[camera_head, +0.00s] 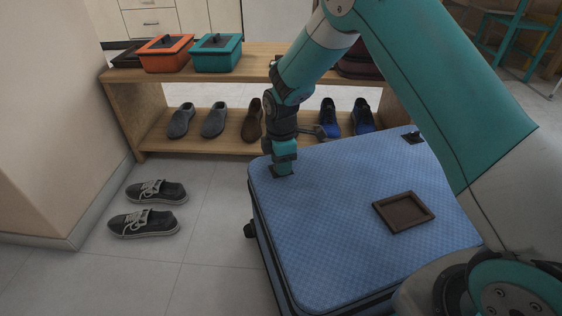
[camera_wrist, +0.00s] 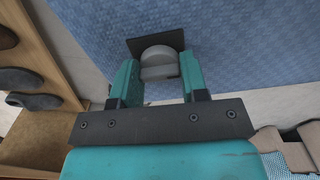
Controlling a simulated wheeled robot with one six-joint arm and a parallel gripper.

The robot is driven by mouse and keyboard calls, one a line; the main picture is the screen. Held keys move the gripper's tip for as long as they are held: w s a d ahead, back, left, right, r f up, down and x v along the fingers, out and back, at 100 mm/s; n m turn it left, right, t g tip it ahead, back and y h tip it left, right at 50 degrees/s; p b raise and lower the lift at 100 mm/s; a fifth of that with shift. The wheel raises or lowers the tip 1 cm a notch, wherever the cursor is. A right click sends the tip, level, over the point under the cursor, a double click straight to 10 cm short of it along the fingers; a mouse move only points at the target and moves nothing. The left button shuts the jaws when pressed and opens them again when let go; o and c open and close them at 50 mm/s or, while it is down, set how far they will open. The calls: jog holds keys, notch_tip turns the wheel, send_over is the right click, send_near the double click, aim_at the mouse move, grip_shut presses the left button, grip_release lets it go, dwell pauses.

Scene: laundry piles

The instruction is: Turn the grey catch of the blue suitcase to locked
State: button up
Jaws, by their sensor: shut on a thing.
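The blue suitcase (camera_head: 330,220) lies flat on the floor, its quilted lid facing up. In the wrist view, the round grey catch (camera_wrist: 159,54) with a raised bar sits on a dark square plate (camera_wrist: 138,45) on the blue lid (camera_wrist: 225,40). My gripper (camera_head: 284,168) points down at the suitcase's far left corner. In the wrist view, its teal fingers (camera_wrist: 160,73) stand on either side of the catch's bar and are shut on it. In the head view the catch is hidden by the fingers. Which position the catch marks cannot be told.
A brown tray (camera_head: 378,208) and a dark fitting (camera_head: 413,138) are on the lid. Behind stands a wooden shelf (camera_head: 262,75) with several shoes, an orange box (camera_head: 165,55) and a teal box (camera_head: 217,55). Grey sneakers (camera_head: 145,222) lie on the floor at left.

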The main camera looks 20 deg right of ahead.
jog(key=shift+r+m+p, duration=0.15)
jog(key=shift+m+p, duration=0.15)
jog(key=shift+p, duration=0.2)
jog(key=m+p, duration=0.2)
jog(key=p, duration=0.1)
jog(key=shift+r+p, duration=0.2)
jog(key=shift+p, duration=0.2)
jog(key=m+p, duration=0.5)
jog(key=shift+f+m, duration=0.1)
jog(key=shift+m, duration=0.3)
jog(key=m+p, duration=0.3)
jog(key=m, duration=0.1)
jog(key=shift+m, duration=0.3)
jog(key=m+p, duration=0.1)
jog(key=m, duration=0.1)
jog(key=m+p, duration=0.1)
jog(key=m, duration=0.1)
jog(key=shift+w+f+m, duration=0.1)
jog(key=shift+f+m, duration=0.1)
jog(key=shift+m, duration=0.2)
jog(key=o, duration=0.9)
notch_tip(320, 180, up, 17)
jog(key=p, duration=0.5)
jog(key=shift+d+r+p, duration=0.1)
jog(key=shift+r+p, duration=0.1)
jog(key=shift+p, duration=0.1)
